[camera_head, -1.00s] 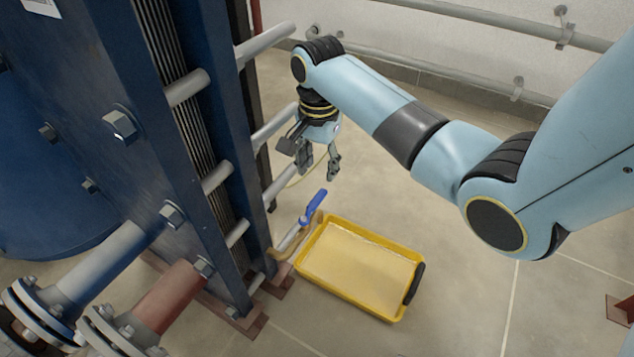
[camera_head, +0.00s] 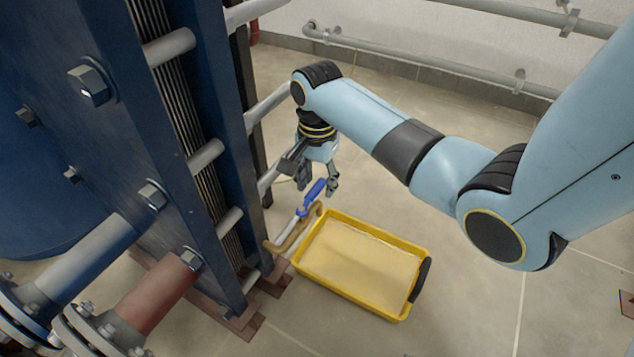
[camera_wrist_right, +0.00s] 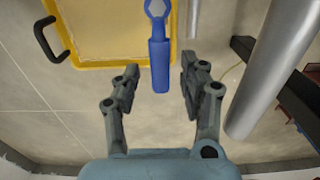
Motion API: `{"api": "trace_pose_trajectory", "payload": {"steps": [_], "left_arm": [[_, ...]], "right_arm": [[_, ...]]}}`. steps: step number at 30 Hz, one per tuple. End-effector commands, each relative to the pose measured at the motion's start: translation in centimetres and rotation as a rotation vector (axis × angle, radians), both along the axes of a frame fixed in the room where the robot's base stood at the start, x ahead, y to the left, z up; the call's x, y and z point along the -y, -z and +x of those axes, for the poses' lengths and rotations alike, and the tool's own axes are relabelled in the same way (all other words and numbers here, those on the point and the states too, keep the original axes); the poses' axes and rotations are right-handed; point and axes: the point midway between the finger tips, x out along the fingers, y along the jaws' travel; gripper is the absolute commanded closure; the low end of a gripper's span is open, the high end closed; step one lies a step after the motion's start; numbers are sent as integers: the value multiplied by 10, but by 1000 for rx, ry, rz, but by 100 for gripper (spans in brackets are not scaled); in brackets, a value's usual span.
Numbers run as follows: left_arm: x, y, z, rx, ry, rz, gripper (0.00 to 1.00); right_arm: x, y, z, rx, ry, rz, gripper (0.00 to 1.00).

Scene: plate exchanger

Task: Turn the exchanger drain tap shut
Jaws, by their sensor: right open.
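My right gripper (camera_head: 318,186) is open and empty, just above and behind the lever in the head view. It also shows open in the right wrist view (camera_wrist_right: 160,82). My left gripper is out of view.
A yellow tray (camera_head: 300,262) with pale liquid and a black handle stands on the floor beside the tap. A tan hose (camera_head: 290,240) hangs by the tap. Grey rods stick out along the exchanger.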

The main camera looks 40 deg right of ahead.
Motion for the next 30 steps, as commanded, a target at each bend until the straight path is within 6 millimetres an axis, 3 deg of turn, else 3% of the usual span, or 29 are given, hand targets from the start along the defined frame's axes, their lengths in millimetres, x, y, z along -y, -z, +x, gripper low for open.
{"api": "trace_pose_trajectory", "payload": {"steps": [8,18,30], "left_arm": [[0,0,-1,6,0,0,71],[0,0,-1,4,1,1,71],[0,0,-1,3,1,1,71]], "right_arm": [[0,0,0,1,0,0,57],[0,0,0,0,0,0,100],[0,0,0,0,1,0,100]]}}
